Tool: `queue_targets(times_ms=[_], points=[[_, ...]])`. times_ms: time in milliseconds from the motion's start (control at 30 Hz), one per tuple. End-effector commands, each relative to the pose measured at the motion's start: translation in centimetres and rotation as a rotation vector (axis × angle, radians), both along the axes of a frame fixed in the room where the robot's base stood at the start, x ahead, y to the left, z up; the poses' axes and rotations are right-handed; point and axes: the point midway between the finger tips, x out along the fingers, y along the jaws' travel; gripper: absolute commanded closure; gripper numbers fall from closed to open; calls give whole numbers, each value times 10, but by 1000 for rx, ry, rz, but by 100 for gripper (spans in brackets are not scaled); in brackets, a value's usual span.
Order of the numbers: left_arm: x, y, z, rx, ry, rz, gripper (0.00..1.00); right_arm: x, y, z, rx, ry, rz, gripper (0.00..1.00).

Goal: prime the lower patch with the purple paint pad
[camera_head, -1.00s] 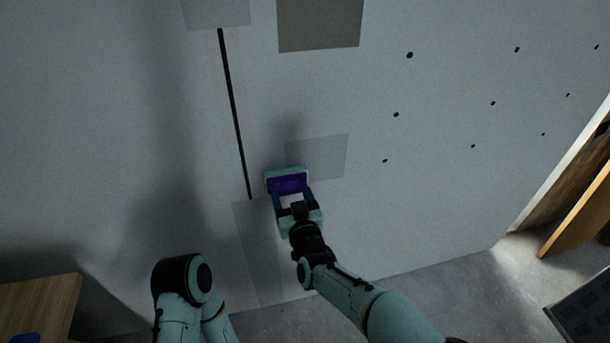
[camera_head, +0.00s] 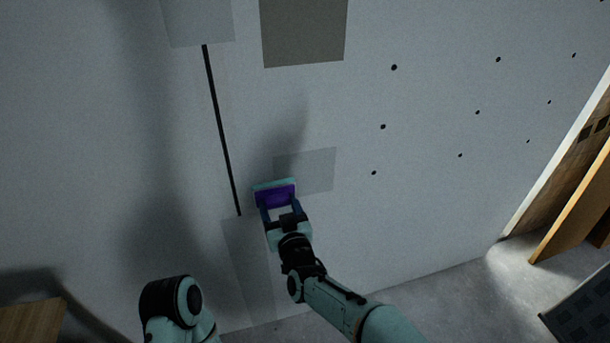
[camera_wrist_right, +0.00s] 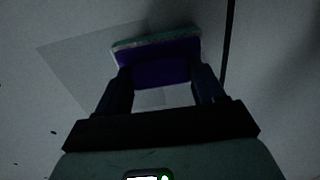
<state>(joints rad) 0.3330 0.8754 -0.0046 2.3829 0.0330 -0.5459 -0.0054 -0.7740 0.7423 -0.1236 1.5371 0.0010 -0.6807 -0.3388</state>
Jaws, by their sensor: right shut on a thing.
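My right gripper (camera_head: 280,208) is shut on the purple paint pad (camera_head: 275,196), which has a pale teal edge. The pad also shows between the fingers in the right wrist view (camera_wrist_right: 158,62). It is at the wall, over the lower left corner of a pale grey square patch (camera_head: 312,172). The patch also shows behind the pad in the right wrist view (camera_wrist_right: 80,62). I cannot tell whether the pad touches the wall. My left arm shows at the bottom left, but its gripper is out of view.
A darker grey patch (camera_head: 304,30) is higher on the wall. A black vertical line (camera_head: 221,130) runs left of the pad, above a pale strip (camera_head: 248,265). Several black dots are at right. A wooden surface (camera_head: 30,322) is at lower left; a doorway with wooden boards (camera_head: 578,205) is at right.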

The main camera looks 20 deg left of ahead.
Motion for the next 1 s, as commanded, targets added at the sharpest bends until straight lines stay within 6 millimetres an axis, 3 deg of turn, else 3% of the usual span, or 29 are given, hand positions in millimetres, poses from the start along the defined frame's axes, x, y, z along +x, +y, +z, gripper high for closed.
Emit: queue_targets(times_ms=[767,1000], points=[[0,0,-5,0,1,0,57,5,3,0,1,-1,0,63],[2,0,-17,0,2,1,57,18,-16,-1,3,-2,-3,63]])
